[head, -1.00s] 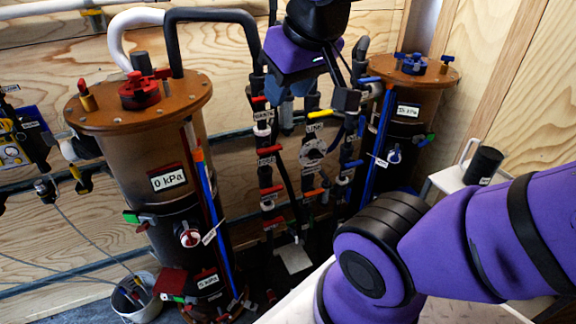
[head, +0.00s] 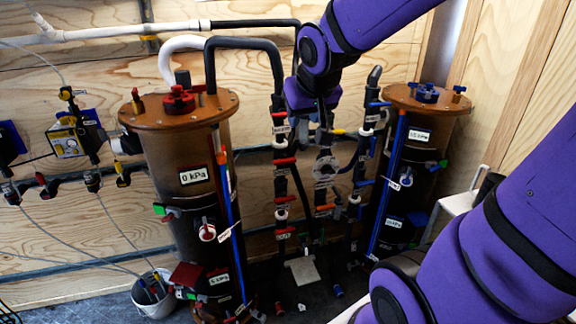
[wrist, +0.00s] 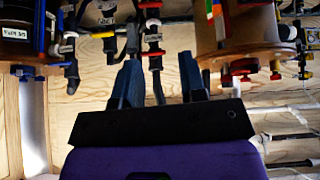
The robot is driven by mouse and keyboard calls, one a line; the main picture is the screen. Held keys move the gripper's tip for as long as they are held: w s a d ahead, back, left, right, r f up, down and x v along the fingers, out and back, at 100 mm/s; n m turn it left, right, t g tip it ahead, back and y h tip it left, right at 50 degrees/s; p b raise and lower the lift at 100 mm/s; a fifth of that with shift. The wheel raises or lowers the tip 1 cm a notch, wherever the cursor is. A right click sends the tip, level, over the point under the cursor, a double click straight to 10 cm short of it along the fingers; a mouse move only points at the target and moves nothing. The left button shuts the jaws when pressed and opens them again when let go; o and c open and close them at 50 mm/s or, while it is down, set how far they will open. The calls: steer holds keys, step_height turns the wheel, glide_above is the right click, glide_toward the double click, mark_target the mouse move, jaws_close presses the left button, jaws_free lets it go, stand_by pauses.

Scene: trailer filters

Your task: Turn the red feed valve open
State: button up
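Several red-handled valves sit on the left pipe column between the two tanks, among them an upper one (head: 285,161), a middle one (head: 284,198) and a lower one (head: 284,230). Small labels hang beside them, too small to read, so I cannot tell which is the feed valve. In the wrist view, which looks upside down, a red valve handle (wrist: 153,53) shows beyond the fingertips. My gripper (wrist: 160,75) is open, its two dark fingers apart with nothing clearly between them. In the head view, my gripper (head: 318,122) hangs in front of the middle pipes, its fingertips partly lost against them.
A brown left tank (head: 178,160) reads 0 kPa and carries a red top knob (head: 178,100). A right tank (head: 425,105) has blue knobs. Black hoses arch above the pipes. A white bucket (head: 153,295) stands on the floor at left. Plywood walls close the back and right.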

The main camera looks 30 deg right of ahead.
steer(key=w+d+f+m+t, duration=0.1)
steer(key=w+d+f, duration=0.1)
steer(key=w+f, duration=0.25)
steer(key=w+d+f+m, duration=0.1)
steer(key=w+d+f, duration=0.2)
steer(key=w+f, duration=0.15)
steer(key=m+t+y, duration=0.4)
steer(key=m+t, duration=0.6)
steer(key=m, duration=0.2)
glide_toward(287, 163)
steer(key=w, duration=0.7)
steer(key=w+a, duration=0.1)
steer(key=w, duration=0.3)
steer(key=shift+a+f, duration=0.1)
jaws_close()
